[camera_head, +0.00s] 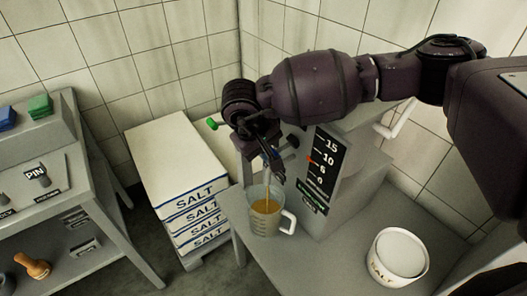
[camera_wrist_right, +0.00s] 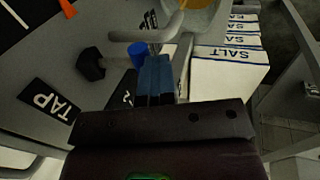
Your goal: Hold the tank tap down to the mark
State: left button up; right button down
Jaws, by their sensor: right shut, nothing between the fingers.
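The grey tank (camera_head: 345,190) carries a black gauge (camera_head: 325,160) numbered up to 15, with an orange-red pointer near 10. An amber stream falls into a clear jug (camera_head: 262,221), which holds amber liquid. My right gripper (camera_head: 277,166) is over the jug at the tap and hides most of it. In the right wrist view its blue fingers (camera_wrist_right: 155,80) are shut and empty. A blue cylinder (camera_wrist_right: 138,54), perhaps the tap's lever end, is just beside the fingertips; I cannot tell whether they touch. A TAP label (camera_wrist_right: 48,106) is at left. My left gripper is out of view.
Stacked SALT boxes (camera_head: 190,200) stand left of the jug. A white SALT tub (camera_head: 399,258) stands on the bench (camera_head: 330,265) at right. A grey shelf unit (camera_head: 110,215) is at far left. A green-tipped rod (camera_head: 212,123) shows beside my right wrist.

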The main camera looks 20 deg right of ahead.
jog(key=shift+w+d+r, duration=0.1)
jog(key=shift+d, duration=0.1)
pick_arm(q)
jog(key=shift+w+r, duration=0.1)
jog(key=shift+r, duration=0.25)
pick_arm(e)
jog(key=shift+r, duration=0.75)
pick_arm(q)
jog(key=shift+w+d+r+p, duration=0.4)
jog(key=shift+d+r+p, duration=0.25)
jog(key=shift+p, duration=0.1)
pick_arm(e)
jog(key=a+v, duration=0.1)
jog(key=v, duration=1.3)
jog(key=shift+s+a+f, duration=0.2)
jog(key=shift+s+a, duration=0.1)
jog(key=shift+s, duration=0.1)
